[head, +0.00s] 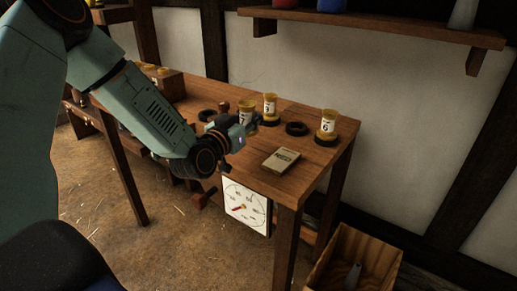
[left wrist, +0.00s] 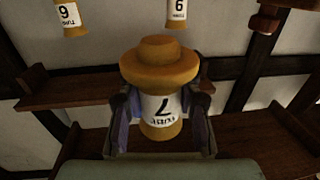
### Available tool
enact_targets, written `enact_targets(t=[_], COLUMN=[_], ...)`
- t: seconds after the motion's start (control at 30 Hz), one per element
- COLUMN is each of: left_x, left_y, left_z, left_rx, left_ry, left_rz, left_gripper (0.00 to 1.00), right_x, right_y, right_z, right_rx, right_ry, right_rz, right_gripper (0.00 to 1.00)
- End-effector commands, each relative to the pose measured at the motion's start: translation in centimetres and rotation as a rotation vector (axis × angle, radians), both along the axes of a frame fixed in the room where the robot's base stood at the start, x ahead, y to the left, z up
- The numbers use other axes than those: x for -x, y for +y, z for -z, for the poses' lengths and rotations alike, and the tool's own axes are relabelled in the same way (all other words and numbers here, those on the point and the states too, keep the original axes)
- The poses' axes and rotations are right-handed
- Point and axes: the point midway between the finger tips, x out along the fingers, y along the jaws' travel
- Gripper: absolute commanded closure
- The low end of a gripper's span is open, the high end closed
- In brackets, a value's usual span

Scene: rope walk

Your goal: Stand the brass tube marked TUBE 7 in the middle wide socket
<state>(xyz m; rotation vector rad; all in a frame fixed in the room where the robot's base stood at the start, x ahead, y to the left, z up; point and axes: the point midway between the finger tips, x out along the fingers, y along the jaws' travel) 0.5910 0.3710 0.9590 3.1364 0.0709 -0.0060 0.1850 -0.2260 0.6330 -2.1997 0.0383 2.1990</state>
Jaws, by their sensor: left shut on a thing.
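My left gripper (head: 242,127) is shut on the brass tube marked TUBE 7 (head: 246,107), over the back part of the bench. In the left wrist view the gripper (left wrist: 158,110) holds the tube (left wrist: 160,62) between its two fingers, with the 7 label facing the camera upside down. Two dark ring sockets, one to the right (head: 297,128) and one to the left (head: 207,115), look empty. Another tube (head: 270,105) stands in a dark base just right of the held tube. The tube marked 6 (head: 328,122) stands farther right. My right gripper is out of view.
The wooden bench (head: 312,162) carries a small labelled box (head: 281,160) near the front. A white dial (head: 246,206) hangs at its front side. A wall shelf (head: 380,28) is above, and an open wooden crate (head: 378,243) stands on the floor at right.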

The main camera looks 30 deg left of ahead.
Motion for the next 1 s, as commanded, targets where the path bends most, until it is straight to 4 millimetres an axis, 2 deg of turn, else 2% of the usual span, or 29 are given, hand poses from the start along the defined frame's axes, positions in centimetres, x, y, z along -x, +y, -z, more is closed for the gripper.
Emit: enact_targets(t=[0.03,0.27,0.5,0.97,1.0], left_x=[0.0,0.0,0.0,0.0,0.0], left_y=[-0.1,-0.2,-0.3,-0.3,-0.3], left_z=[1.1,2.6,5.8,6.4,6.4], left_rx=[-0.004,-0.002,-0.003,-0.002,-0.001], left_ry=[-0.001,-0.004,-0.002,-0.004,-0.002], left_rz=[0.001,0.001,0.001,0.001,0.001], left_gripper=[1.00,1.00,1.00,1.00,0.72], right_x=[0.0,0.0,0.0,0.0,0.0], right_y=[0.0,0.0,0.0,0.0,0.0], right_z=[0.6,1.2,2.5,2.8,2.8], right_rx=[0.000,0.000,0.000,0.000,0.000], right_ry=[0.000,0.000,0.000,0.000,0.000], right_rz=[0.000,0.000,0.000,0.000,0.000], right_gripper=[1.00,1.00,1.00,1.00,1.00])
